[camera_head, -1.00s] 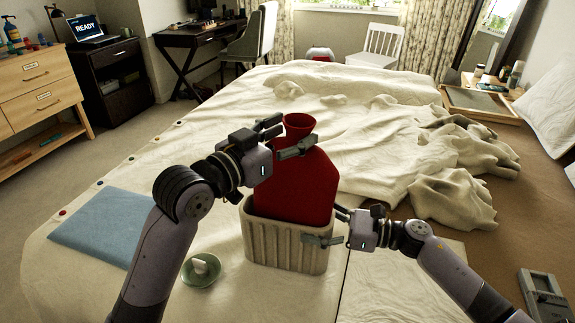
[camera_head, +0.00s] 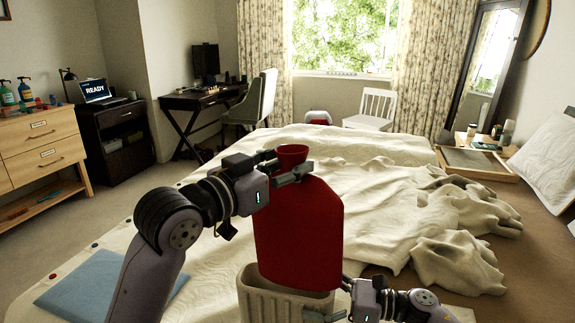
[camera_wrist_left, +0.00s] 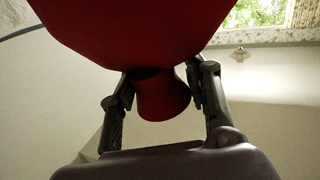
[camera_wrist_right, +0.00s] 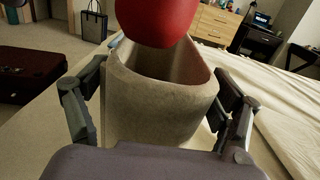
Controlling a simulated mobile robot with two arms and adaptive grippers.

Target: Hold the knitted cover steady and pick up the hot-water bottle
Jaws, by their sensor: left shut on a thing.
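The red hot-water bottle (camera_head: 298,235) hangs upright over the ribbed cream knitted cover (camera_head: 285,305). My left gripper (camera_head: 291,168) is shut on its neck. In the left wrist view the neck (camera_wrist_left: 162,97) sits between both fingers. In the right wrist view the bottle's rounded bottom (camera_wrist_right: 157,22) shows above the cover's open mouth, with the inside of the cover visible below it. The cover (camera_wrist_right: 155,112) stands upright, with a finger of my right gripper (camera_wrist_right: 160,95) against each side. The head view cuts off the cover's lower part and partly hides the right gripper (camera_head: 338,300).
The cover stands on the bed, with a rumpled cream blanket (camera_head: 450,255) at the right. A folded blue cloth (camera_head: 95,285) lies at the left. A wooden tray (camera_head: 475,162) is at the far right. The air above the bottle is clear.

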